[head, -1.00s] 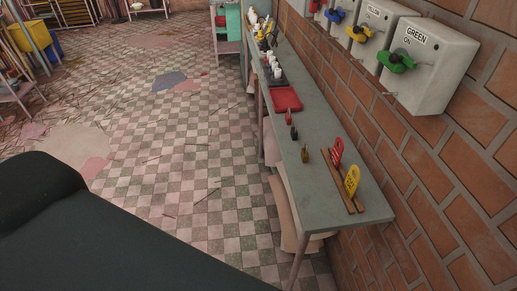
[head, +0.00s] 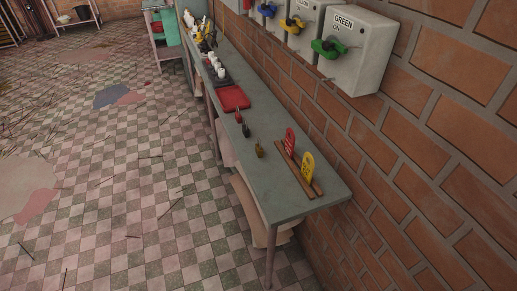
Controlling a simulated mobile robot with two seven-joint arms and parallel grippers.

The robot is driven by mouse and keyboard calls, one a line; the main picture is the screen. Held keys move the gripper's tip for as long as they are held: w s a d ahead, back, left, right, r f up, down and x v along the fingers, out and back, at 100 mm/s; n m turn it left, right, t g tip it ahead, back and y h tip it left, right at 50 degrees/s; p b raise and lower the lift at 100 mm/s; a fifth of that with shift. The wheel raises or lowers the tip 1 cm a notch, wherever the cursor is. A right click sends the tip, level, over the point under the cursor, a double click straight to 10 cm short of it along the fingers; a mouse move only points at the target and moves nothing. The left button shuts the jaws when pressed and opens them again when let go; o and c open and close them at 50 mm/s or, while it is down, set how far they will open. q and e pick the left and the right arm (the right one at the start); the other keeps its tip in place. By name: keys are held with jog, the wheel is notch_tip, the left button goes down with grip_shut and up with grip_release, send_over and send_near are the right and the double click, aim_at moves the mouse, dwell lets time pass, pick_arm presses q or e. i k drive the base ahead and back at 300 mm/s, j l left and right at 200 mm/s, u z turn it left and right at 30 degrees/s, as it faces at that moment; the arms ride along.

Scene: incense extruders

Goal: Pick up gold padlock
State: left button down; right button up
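A small gold padlock (head: 259,150) stands upright on the long grey-green table (head: 289,205), left of the wooden strips near the table's near end. A dark padlock (head: 246,131) and a red padlock (head: 238,116) stand in a line behind it. Neither of my grippers shows in the head view, so nothing is seen touching the gold padlock.
Wooden strips (head: 296,172) hold a red tag (head: 290,141) and a yellow tag (head: 307,166). Behind the padlocks lies a red tray (head: 233,97). Wall boxes with coloured handles, one labelled GREEN (head: 352,50), hang above the table. The checkered floor left of the table looks open, with scattered sticks.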

aim_at(258, 149)
jog(key=j+z, duration=0.1)
jog(key=z, duration=1)
jog(key=j+z, duration=0.8)
jog(key=z, duration=0.15)
jog(key=k+j+z, duration=0.1)
jog(key=j+z, duration=0.2)
jog(key=j, duration=0.15)
jog(key=k+j+z, duration=0.1)
jog(key=j+z, duration=0.15)
jog(key=j, duration=0.2)
jog(key=k+j, duration=0.2)
jog(key=j, duration=0.25)
jog(key=k+j+z, duration=0.1)
jog(key=j, duration=0.3)
jog(key=k+j, duration=0.3)
jog(key=j, duration=0.15)
jog(key=k+j+z, duration=0.1)
jog(key=j, duration=0.3)
jog(key=k, duration=0.1)
